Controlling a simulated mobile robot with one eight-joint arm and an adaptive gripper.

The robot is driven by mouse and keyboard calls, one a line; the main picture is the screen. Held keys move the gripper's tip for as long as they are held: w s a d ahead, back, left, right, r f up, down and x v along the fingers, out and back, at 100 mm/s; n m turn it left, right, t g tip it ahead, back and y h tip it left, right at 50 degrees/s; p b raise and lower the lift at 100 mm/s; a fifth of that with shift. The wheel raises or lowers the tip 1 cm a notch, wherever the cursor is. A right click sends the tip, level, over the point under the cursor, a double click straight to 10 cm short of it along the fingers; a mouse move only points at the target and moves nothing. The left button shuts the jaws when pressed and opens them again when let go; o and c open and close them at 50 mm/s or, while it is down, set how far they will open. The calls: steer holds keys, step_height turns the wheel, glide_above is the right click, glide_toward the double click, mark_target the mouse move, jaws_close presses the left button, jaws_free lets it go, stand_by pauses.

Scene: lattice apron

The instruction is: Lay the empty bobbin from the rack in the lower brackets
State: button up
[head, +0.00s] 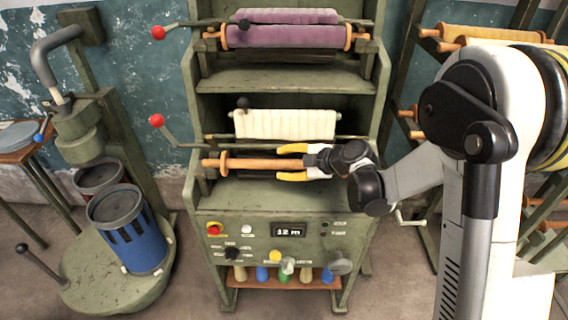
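The empty bobbin (260,164) is a bare wooden rod with an orange flange near its left end. In the head view it lies level across the lower part of the green machine (245,192), at the height of the lower brackets. Its right end is hidden by my gripper. My gripper (291,162) reaches in from the right, with one yellow fingertip above the rod and one below. Narrow gaps seem to show between the fingers and the rod, so it looks open around it. Whether the rod rests in the brackets is hard to tell.
A purple-wound bobbin (290,36) sits in the machine's upper part. A cream roller (285,124) is just above the empty bobbin. Red-knobbed levers (157,121) stick out left. The rack (399,90) with yellow-wound bobbins (490,34) stands right. A blue can (128,230) stands left.

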steer(key=v, duration=1.2)
stand_by(0.3)
steer(key=s+d+r+m+h, duration=0.1)
steer(key=s+d+m+h, duration=0.3)
steer(key=s+m, duration=0.6)
steer(key=s+d+r+m+h, duration=0.2)
steer(key=s+d+m+h, duration=0.3)
steer(key=s+m, duration=0.6)
steer(key=shift+s+d+r+m+h, duration=0.3)
steer(key=shift+s+d, duration=0.1)
steer(key=shift+s, duration=0.85)
